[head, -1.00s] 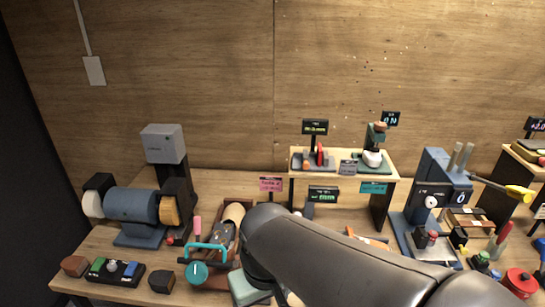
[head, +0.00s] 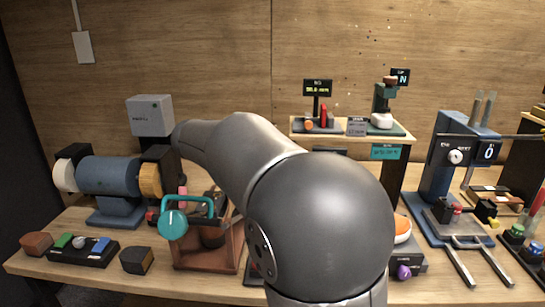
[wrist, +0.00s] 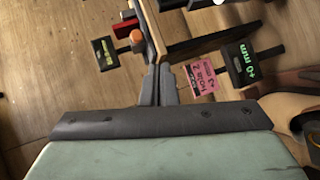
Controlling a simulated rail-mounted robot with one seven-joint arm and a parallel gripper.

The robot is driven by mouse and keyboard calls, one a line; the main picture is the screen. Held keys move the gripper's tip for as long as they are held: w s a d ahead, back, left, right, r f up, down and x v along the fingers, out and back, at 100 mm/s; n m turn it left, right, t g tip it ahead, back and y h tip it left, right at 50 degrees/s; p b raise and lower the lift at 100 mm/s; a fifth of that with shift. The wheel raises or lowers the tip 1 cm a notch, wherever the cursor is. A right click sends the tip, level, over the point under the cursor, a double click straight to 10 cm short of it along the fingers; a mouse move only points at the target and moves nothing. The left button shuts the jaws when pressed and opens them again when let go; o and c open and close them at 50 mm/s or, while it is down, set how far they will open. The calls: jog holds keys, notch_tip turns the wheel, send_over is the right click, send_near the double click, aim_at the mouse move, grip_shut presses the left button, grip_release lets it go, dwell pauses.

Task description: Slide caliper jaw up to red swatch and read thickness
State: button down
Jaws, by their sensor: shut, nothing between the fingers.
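The caliper stand (head: 317,129) sits on the raised wooden shelf in the head view. The red swatch (head: 324,116) stands upright on it, beside an orange knob (head: 309,124). A black display (head: 317,88) rises behind it; its digits are too small to read surely. In the wrist view the red swatch (wrist: 124,29), orange knob (wrist: 137,36) and display (wrist: 106,54) show at the upper left. My gripper (wrist: 158,72) is shut and empty, its fingertips apart from the knob. My arm hides it in the head view. Whether the jaw touches the swatch cannot be told.
A green press-like gauge (head: 382,108) shares the shelf (head: 345,136). A pink card (wrist: 203,78) and a green-lit display (wrist: 240,62) lie right of my fingers. A blue grinder (head: 108,176) stands at left, a blue gauge stand (head: 437,180) at right.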

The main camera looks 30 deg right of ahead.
jog(key=w+t+h+b, duration=0.1)
jog(key=w+h, duration=0.1)
jog(key=w, duration=0.1)
jog(key=p, duration=0.1)
send_near(308, 121)
jog(key=w, duration=0.5)
jog(key=d, duration=0.1)
jog(key=s+d+f, duration=0.1)
jog(key=d, duration=0.2)
jog(key=shift+s+d+f, duration=0.3)
jog(key=shift+d+f, duration=0.05)
jog(key=shift+d, duration=0.05)
jog(key=shift+d+f, duration=0.1)
